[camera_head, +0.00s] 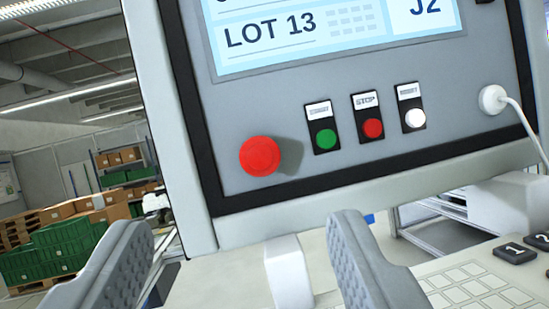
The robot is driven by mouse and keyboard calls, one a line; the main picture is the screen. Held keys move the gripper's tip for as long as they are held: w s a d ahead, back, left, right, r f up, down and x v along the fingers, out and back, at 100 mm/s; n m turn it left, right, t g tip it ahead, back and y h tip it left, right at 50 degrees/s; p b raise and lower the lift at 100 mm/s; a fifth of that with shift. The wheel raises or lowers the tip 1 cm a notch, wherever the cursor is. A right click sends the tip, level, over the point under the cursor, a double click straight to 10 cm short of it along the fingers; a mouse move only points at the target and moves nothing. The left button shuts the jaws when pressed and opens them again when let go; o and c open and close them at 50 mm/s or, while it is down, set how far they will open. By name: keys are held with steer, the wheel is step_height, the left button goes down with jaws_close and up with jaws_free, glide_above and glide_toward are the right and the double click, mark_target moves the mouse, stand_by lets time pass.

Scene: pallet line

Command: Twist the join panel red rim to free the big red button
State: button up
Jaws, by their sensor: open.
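The big red button (260,155) sits at the lower left of the grey join panel (245,105), left of the smaller buttons. It casts a shadow to its right on the panel face. I cannot make out its rim apart from the red cap. My gripper (235,262) shows at the bottom of the view, its two grey ribbed fingers wide apart with nothing held between them. The button lies above and beyond the gap between the fingers, and neither finger appears to touch it.
A green button (326,139), a small red stop button (373,128) and a white button (415,118) stand right of the big one. A white plug with a cable (493,99) is at the right. A screen (340,30) is above.

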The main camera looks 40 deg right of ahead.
glide_toward(260, 159)
steer(key=x, duration=0.4)
steer(key=shift+w+d, duration=0.2)
steer(key=x, duration=0.3)
steer(key=shift+w+d+r, duration=0.5)
steer(key=shift+w+d, duration=0.1)
steer(key=shift+w, duration=0.05)
